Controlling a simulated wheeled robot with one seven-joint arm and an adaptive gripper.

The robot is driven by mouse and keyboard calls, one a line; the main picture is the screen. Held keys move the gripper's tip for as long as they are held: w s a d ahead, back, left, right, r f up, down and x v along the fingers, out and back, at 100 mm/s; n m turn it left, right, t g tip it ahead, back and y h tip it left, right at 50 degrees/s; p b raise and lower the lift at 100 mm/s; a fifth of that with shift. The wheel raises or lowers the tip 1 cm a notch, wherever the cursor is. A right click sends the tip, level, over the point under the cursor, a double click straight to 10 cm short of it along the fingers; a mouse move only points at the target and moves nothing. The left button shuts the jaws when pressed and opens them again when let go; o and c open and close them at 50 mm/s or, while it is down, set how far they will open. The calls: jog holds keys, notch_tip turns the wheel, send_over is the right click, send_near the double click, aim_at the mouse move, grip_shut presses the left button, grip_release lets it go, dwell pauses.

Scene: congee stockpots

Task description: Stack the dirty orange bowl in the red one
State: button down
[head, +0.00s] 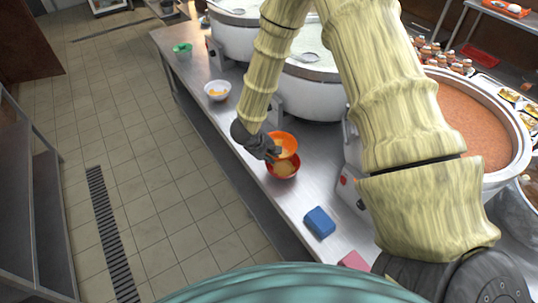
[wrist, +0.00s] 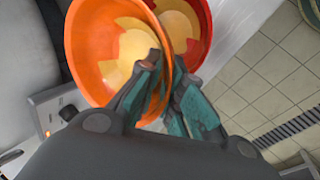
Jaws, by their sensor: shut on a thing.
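The orange bowl (head: 284,142) has pale yellow residue inside. My gripper (head: 272,153) is shut on its rim and holds it tilted above the red bowl (head: 284,170). The red bowl stands on the steel counter and also has yellowish residue inside. In the wrist view the orange bowl (wrist: 95,50) is large and close, with my gripper's fingers (wrist: 160,85) pinching its near rim. The red bowl (wrist: 203,35) shows partly behind it, overlapped by the orange one. I cannot tell whether the two bowls touch.
The steel counter (head: 245,130) holds a blue sponge (head: 320,222), a pink block (head: 354,261), a white bowl (head: 217,90) and a green item (head: 182,48). Large stockpots (head: 312,90) stand along its back. Tiled floor lies left of the counter.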

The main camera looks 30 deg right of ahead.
jog(key=shift+f, duration=0.55)
jog(key=c, duration=1.6)
grip_release()
jog(key=shift+o, duration=0.2)
jog(key=shift+r, duration=0.1)
jog(key=shift+r, duration=0.2)
jog(key=b+v, duration=0.2)
jog(key=v, duration=1)
jog(key=shift+r, duration=0.35)
jog(key=shift+a, duration=0.1)
